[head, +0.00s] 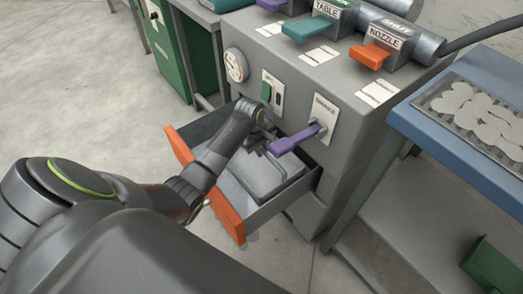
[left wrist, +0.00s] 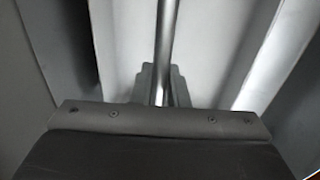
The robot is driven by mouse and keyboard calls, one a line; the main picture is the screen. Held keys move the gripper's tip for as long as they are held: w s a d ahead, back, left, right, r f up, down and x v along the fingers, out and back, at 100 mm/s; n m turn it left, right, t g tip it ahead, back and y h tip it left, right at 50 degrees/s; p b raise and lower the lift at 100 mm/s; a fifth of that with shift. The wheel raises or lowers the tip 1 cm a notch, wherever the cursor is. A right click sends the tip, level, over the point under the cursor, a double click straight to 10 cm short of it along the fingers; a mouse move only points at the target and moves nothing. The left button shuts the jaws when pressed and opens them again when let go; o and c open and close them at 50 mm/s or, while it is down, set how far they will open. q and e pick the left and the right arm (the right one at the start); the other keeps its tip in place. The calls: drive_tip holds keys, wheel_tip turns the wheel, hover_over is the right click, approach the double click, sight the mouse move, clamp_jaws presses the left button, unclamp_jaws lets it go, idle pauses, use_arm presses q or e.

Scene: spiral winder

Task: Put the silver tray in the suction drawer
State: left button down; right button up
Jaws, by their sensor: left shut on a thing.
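The silver tray (head: 262,178) lies inside the open suction drawer, a grey drawer with an orange front (head: 228,214) pulled out of the grey machine. My left arm reaches over the drawer, and my left gripper (head: 264,143) is at the tray's far edge, partly hidden by my wrist and a purple lever. In the left wrist view the gripper (left wrist: 161,92) is shut on a thin upright rim of the tray (left wrist: 166,35). Whether the tray rests fully on the drawer floor is hard to tell. My right gripper is not in view.
The purple lever (head: 298,139) sticks out just above the drawer, close to my gripper. Orange (head: 370,56) and teal (head: 307,29) handles sit higher on the machine. A blue table (head: 460,150) with a container of pale discs (head: 475,112) stands at the right.

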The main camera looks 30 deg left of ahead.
use_arm(q)
drive_tip(key=shift+r, duration=0.1)
drive_tip(key=c, duration=1.4)
unclamp_jaws()
